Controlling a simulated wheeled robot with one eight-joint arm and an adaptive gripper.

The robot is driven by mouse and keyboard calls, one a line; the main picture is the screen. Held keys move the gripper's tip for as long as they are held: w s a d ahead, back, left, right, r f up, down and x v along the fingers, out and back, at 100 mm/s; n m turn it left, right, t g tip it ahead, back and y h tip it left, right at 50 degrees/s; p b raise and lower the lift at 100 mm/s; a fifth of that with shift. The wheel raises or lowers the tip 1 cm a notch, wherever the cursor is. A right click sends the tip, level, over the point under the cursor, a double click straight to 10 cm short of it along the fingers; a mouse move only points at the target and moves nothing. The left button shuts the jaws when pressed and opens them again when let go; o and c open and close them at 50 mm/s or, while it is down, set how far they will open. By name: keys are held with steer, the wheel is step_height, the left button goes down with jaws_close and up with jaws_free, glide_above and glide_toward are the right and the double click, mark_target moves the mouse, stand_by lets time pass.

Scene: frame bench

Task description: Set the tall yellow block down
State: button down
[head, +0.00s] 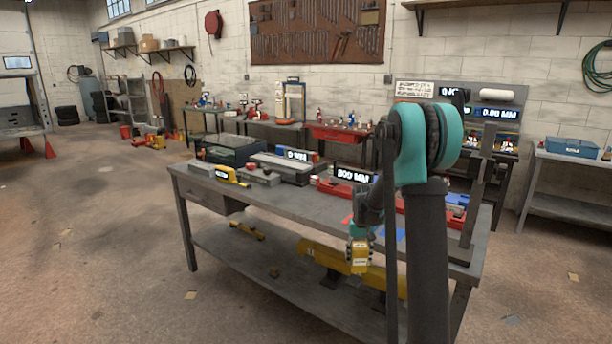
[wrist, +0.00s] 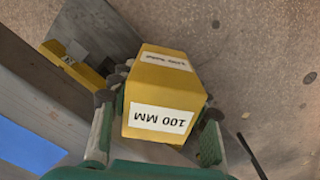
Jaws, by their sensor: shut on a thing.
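The tall yellow block (head: 360,259) is in my gripper (head: 358,236), in front of the bench's front edge in the head view. In the wrist view the yellow block (wrist: 160,88) has a white label reading 100 MM on the face toward the camera. My gripper's fingers (wrist: 157,106) are shut on its two sides. Floor shows beyond and to the right of the block, and nothing is seen touching its far end. The grey bench top (head: 290,199) lies to the left in the wrist view, with a blue patch (wrist: 28,145) on it.
The lower shelf (head: 225,255) carries a long yellow beam (head: 325,262). Floor in front is mostly clear.

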steer(key=s+f, duration=0.5)
steer(key=f, duration=0.2)
steer(key=shift+s+f, duration=0.35)
steer(key=shift+f, duration=0.05)
